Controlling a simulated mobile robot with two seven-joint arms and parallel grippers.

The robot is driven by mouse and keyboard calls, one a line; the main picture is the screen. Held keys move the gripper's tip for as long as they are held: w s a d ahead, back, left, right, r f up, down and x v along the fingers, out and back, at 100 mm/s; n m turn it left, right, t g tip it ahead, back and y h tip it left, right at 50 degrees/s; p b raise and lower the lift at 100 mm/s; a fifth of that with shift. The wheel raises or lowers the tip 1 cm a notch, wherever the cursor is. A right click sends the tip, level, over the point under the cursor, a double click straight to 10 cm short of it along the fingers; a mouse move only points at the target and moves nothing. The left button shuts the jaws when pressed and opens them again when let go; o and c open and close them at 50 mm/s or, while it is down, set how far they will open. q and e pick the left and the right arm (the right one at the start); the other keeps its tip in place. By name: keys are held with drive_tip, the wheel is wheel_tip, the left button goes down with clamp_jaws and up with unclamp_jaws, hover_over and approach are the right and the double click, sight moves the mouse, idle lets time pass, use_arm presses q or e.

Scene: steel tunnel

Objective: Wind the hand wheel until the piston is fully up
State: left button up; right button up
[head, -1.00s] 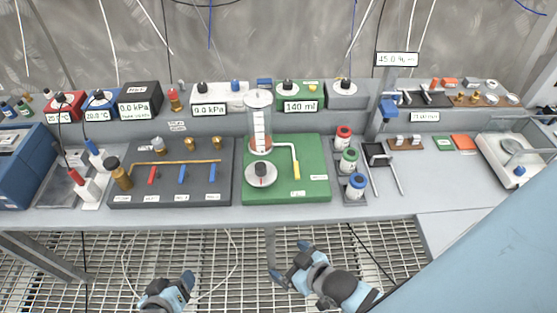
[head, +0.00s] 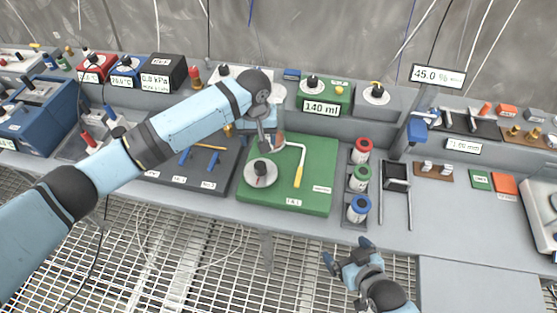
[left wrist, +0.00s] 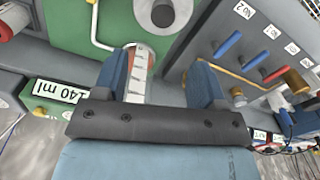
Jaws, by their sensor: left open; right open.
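The hand wheel (head: 261,173), a pale disc with a dark knob, lies on the green board (head: 314,198); it also shows at the top of the left wrist view (left wrist: 163,12). Behind it stands the clear cylinder with its white scale (left wrist: 137,82); in the head view my left arm hides most of it, so the piston's height cannot be told. My left gripper (left wrist: 160,80) is open, pointing at the board, with the cylinder between or beyond its fingers. It is above and behind the wheel, apart from it. My right gripper (head: 348,254) is open and empty, in front of the bench.
A display (head: 321,107) reads 140 ml. The dark valve board (head: 222,184) is on the left. A rack holds red, green and blue-capped bottles (head: 360,180). The bench's front strip is clear.

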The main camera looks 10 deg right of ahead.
sight(260, 165)
use_arm(q)
drive_tip(key=f, duration=0.6)
drive_tip(key=f+p, duration=0.1)
drive_tip(key=f, duration=0.6)
drive_tip(key=shift+a+f, duration=0.2)
drive_tip(key=shift+f, duration=0.05)
drive_tip(key=shift+w, duration=0.1)
drive_tip(key=c, duration=0.9)
